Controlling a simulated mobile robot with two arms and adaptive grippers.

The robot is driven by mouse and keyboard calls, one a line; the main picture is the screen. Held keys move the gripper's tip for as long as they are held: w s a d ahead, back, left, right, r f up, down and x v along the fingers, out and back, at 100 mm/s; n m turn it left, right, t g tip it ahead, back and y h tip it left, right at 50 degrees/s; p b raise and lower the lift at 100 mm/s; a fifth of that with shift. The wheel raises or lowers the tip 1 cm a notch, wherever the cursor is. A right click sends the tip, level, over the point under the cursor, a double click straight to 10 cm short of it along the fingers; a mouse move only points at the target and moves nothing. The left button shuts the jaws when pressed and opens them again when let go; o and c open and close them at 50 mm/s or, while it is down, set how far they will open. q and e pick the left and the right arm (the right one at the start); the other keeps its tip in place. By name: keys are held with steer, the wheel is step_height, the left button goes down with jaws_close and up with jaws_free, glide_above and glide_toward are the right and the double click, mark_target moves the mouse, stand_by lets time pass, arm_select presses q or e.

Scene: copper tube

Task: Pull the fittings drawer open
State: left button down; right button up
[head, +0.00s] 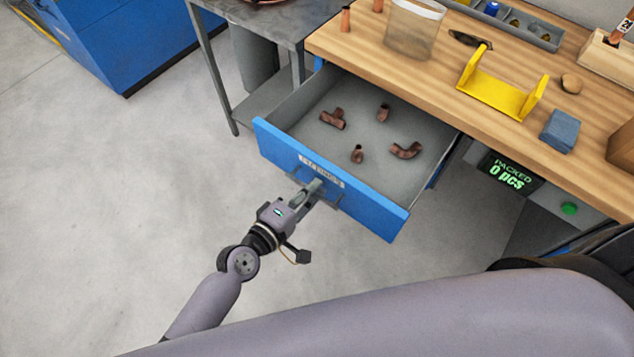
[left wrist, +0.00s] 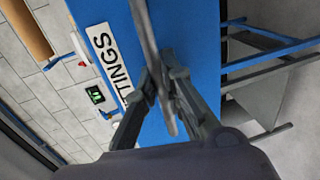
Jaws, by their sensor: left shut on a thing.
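The fittings drawer stands pulled out from under the workbench, with its blue front (head: 360,208) facing my left arm. Several copper fittings lie apart on its grey floor, among them a tee (head: 333,119) and an elbow (head: 405,151). My left gripper (head: 316,190) is shut on the drawer's handle at the middle of the front, and it partly hides the handle and the label. In the left wrist view the fingers (left wrist: 165,88) close around the grey handle bar (left wrist: 150,45) before the blue front. My right gripper is not in view.
The wooden bench top (head: 375,55) holds a clear container (head: 413,28), a yellow bracket (head: 497,90) and a blue block (head: 560,131). A grey metal table (head: 270,22) stands left of the drawer. The floor (head: 130,180) at left is clear. My own arm link crosses the bottom.

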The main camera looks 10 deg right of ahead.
arm_select(q)
steer(key=shift+s+a, duration=0.4)
steer(key=shift+a, duration=0.1)
steer(key=c, duration=2)
jaws_free()
steer(key=shift+o, duration=0.2)
steer(key=v, duration=1.2)
steer(key=shift+w+f, duration=0.1)
